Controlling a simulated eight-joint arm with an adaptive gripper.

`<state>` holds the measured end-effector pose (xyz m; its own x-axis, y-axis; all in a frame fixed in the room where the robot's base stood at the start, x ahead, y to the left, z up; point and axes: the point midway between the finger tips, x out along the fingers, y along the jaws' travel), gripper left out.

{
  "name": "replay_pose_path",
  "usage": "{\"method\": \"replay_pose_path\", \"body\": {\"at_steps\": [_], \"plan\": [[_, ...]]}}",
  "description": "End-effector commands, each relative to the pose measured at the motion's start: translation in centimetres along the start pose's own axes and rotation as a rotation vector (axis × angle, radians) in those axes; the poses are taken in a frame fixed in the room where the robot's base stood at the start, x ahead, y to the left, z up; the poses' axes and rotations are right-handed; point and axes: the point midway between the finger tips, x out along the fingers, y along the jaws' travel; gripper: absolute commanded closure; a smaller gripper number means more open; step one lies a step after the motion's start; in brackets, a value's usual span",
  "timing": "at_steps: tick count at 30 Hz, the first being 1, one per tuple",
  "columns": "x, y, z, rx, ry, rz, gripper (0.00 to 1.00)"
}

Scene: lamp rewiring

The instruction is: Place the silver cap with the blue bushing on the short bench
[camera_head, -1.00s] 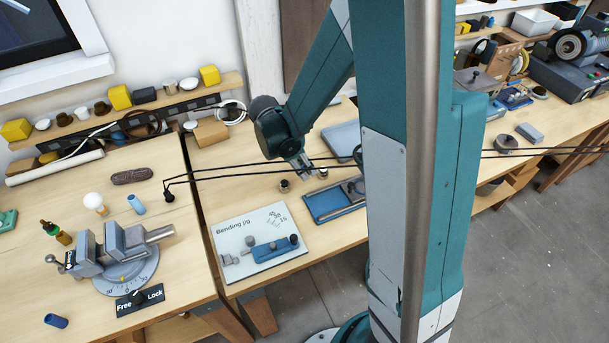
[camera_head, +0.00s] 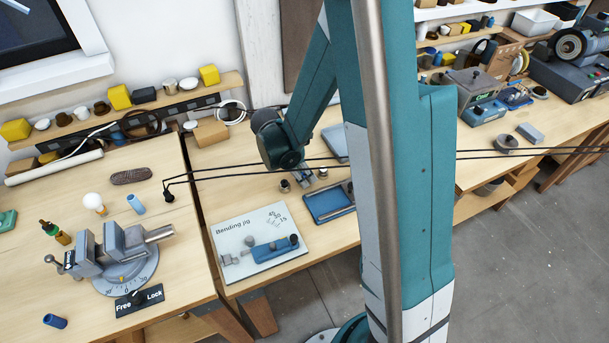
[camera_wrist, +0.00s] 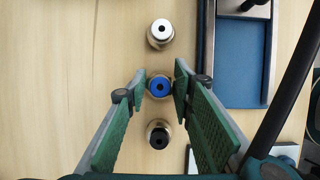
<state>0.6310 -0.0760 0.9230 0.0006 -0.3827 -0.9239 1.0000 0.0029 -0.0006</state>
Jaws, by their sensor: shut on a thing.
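In the wrist view, my gripper (camera_wrist: 159,88) is shut on the cap with the blue bushing (camera_wrist: 159,86), which sits between the two green finger pads. The cap's side colour is hard to tell from above. A cap with a white bushing (camera_wrist: 160,33) stands beyond it and a cap with a black bushing (camera_wrist: 158,134) on the near side, both outside the fingers. In the head view, my gripper (camera_head: 303,178) is low over the wooden bench (camera_head: 225,185), between two small caps. The held cap is hidden there. I cannot tell which bench is the short one.
A blue tray (camera_head: 330,203) lies close to the gripper's right. The bending jig board (camera_head: 260,243) is in front. Dark cables (camera_head: 235,172) cross the bench near the gripper. A vise (camera_head: 118,250) stands on the left bench. Bare wood lies left of the caps.

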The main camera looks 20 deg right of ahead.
Motion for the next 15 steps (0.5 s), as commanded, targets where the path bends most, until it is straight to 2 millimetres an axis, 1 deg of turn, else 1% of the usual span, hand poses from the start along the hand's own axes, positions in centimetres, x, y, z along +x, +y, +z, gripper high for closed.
{"method": "replay_pose_path", "body": {"at_steps": [8, 14, 15], "plan": [[0.03, -0.03, -0.01, 0.000, 0.000, 0.000, 0.89], [0.42, -0.03, -0.17, 0.000, 0.000, 0.000, 0.89], [0.33, -0.03, -0.13, 0.000, 0.000, 0.000, 0.70]]}}
